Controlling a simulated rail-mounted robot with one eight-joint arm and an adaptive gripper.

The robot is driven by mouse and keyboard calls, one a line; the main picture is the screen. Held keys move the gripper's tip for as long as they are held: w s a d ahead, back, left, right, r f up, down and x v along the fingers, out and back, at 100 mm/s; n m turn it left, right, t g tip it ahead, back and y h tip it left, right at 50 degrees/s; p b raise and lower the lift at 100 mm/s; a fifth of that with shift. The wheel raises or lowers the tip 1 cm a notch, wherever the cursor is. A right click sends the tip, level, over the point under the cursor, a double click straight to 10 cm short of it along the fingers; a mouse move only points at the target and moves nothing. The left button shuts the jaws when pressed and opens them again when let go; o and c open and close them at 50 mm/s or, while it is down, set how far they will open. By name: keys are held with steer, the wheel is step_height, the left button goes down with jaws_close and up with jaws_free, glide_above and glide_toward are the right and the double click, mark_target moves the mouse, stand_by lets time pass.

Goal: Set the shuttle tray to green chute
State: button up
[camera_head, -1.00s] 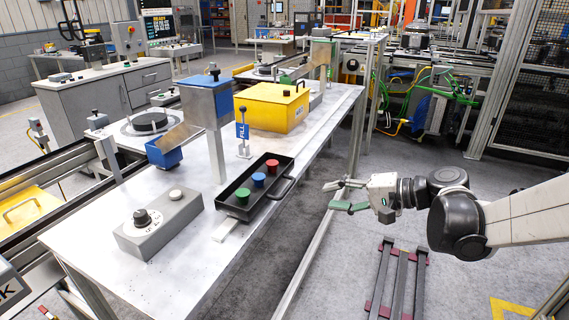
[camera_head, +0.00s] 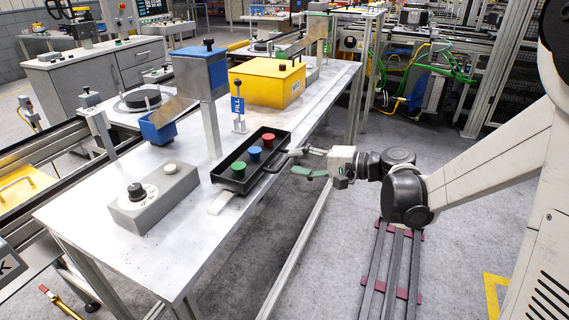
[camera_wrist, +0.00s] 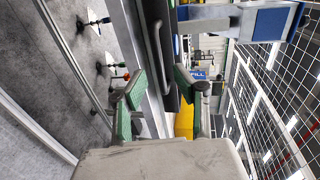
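The shuttle tray (camera_head: 227,177) is a black tray on the white table, holding a green cup (camera_head: 238,170), a blue cup (camera_head: 255,154) and a red cup (camera_head: 268,140). Its handle (camera_head: 279,161) sticks out on the right side. My gripper (camera_head: 301,163) is open at the table's right edge, beside the handle. In the wrist view the open green-padded fingers (camera_wrist: 160,100) face the handle (camera_wrist: 157,45), which lies ahead of them; contact cannot be told. A near chute (camera_head: 176,109) ends in a blue box. A far chute (camera_head: 296,46) has a small part that looks green.
A grey control box (camera_head: 155,198) with a black knob stands front left on the table (camera_head: 130,260). A blue FILL lever (camera_head: 238,108) stands behind the tray.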

mark_target(286, 161)
steer(key=shift+x, duration=2)
jaws_close()
